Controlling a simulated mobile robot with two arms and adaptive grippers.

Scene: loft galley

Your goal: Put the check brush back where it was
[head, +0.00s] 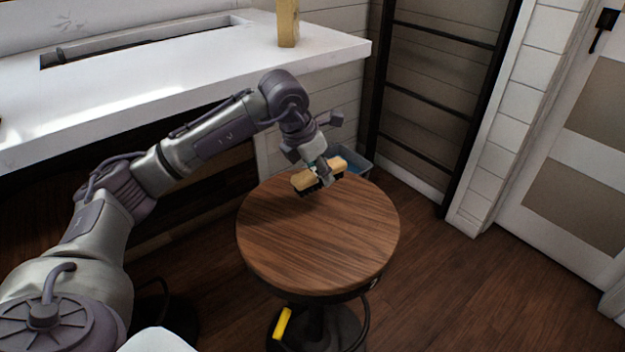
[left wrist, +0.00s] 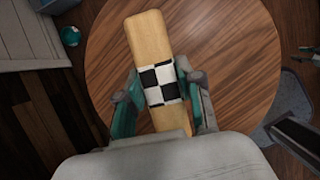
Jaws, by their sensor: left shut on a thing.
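The check brush (head: 306,178) has a pale wooden back and dark bristles. In the left wrist view the brush (left wrist: 147,42) shows a black-and-white checked band around its middle. My left gripper (head: 325,173) is shut on it, with one finger on each side of the checked band (left wrist: 159,84). The brush is at the far part of the round wooden stool top (head: 315,245), bristles down. I cannot tell whether the bristles touch the wood. My right gripper is not in view.
A white counter (head: 180,75) with a slot runs along the back left, with a wooden post (head: 288,22) on it. A grey-blue bin (head: 358,164) stands behind the stool. A yellow object (head: 283,323) is by the stool's base. The stool's near half is clear.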

